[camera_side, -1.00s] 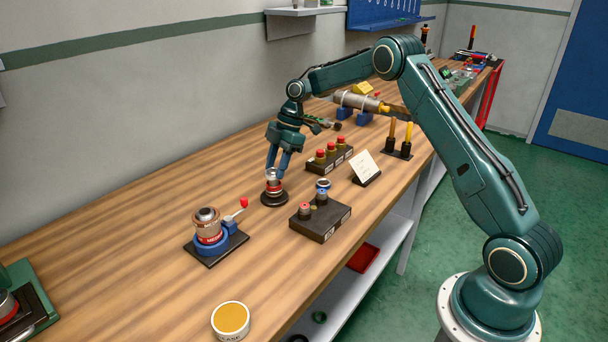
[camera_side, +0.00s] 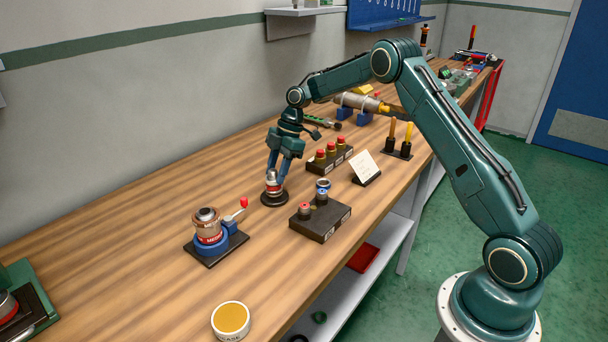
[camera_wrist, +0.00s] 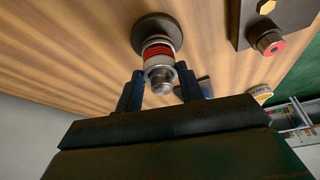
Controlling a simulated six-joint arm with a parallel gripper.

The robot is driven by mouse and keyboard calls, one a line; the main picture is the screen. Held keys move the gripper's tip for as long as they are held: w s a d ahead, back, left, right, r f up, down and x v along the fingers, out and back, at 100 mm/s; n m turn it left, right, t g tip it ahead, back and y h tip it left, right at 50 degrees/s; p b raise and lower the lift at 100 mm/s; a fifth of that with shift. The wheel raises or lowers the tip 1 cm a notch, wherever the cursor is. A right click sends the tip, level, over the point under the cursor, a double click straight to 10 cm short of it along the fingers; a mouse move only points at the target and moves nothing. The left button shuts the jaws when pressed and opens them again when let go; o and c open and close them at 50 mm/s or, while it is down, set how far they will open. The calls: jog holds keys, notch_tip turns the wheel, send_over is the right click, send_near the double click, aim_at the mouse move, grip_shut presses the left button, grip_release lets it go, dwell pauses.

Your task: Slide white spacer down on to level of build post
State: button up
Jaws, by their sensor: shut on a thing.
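The build post (camera_side: 273,196) stands upright on a round black base on the bench, at the middle of the side view. In the wrist view its dark base (camera_wrist: 146,27) is at the top, with a red ring (camera_wrist: 157,51) stacked on it. The white spacer (camera_wrist: 157,61) sits around the post just above the red ring; any gap between them is too small to tell. The metal post tip (camera_wrist: 162,80) points toward the camera. My gripper (camera_side: 275,177) points down over the post, with one finger on each side, shut on the white spacer. The fingers partly hide it in the side view.
A black tray (camera_side: 322,224) with a red-topped part and a blue-topped part stands right of the post. A blue vise (camera_side: 212,243) with a red-knobbed lever is at front left. Red-topped parts on a block (camera_side: 330,158) stand behind. A grease tin (camera_side: 231,319) is in front.

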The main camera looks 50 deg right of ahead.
jog(key=shift+f, duration=0.1)
jog(key=o, duration=1)
jog(key=shift+v, duration=6.75)
jog(key=shift+d, duration=0.1)
